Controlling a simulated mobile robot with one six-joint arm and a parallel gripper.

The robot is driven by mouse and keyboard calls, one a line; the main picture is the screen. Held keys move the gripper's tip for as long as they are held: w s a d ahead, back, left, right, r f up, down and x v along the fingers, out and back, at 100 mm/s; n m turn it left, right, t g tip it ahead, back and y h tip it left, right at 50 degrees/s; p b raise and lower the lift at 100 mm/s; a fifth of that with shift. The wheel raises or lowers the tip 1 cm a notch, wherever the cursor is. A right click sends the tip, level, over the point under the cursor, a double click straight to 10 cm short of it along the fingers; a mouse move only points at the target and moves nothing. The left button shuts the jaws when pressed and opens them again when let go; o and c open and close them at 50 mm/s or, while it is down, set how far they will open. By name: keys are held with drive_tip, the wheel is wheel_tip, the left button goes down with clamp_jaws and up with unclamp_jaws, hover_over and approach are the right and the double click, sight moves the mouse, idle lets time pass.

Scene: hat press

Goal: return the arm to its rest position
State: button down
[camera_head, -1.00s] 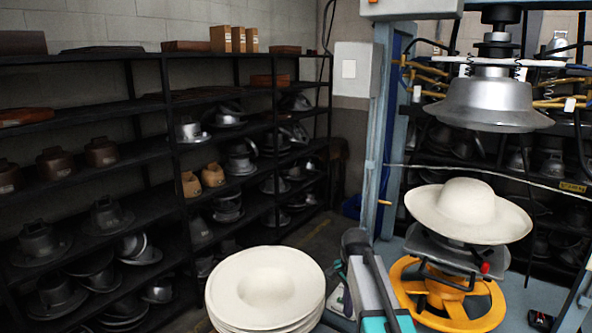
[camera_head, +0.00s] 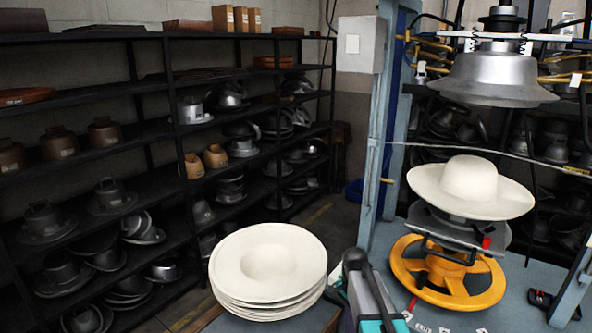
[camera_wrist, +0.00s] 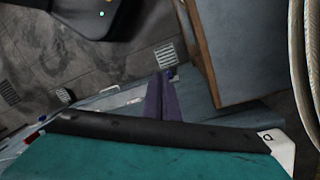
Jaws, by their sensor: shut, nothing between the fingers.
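My arm shows at the bottom centre of the head view, with grey, black and teal parts, beside the pale hat stack. In the wrist view, my gripper (camera_wrist: 160,82) shows as narrow purplish fingers beyond a black bar and a teal surface. The fingers are together, with nothing seen between them. In the head view the fingertips cannot be clearly made out. A cream wide-brimmed hat (camera_head: 470,187) sits on the lower part of the press, to the right of my arm. The silver upper mould (camera_head: 492,78) hangs above it, apart from it.
A stack of pale hat blanks (camera_head: 268,262) stands left of my arm. The yellow wheel (camera_head: 455,292) is below the hat, and a blue-grey press post (camera_head: 383,140) rises behind my arm. Dark shelves (camera_head: 150,130) with metal moulds line the left. Floor shows between shelves and stack.

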drive_tip(key=s+f+n+g+b, duration=0.4)
drive_tip(key=s+f+n, duration=0.9)
drive_tip(key=s+f, duration=2.1)
drive_tip(key=s+b, duration=0.2)
drive_tip(key=shift+s, duration=0.35)
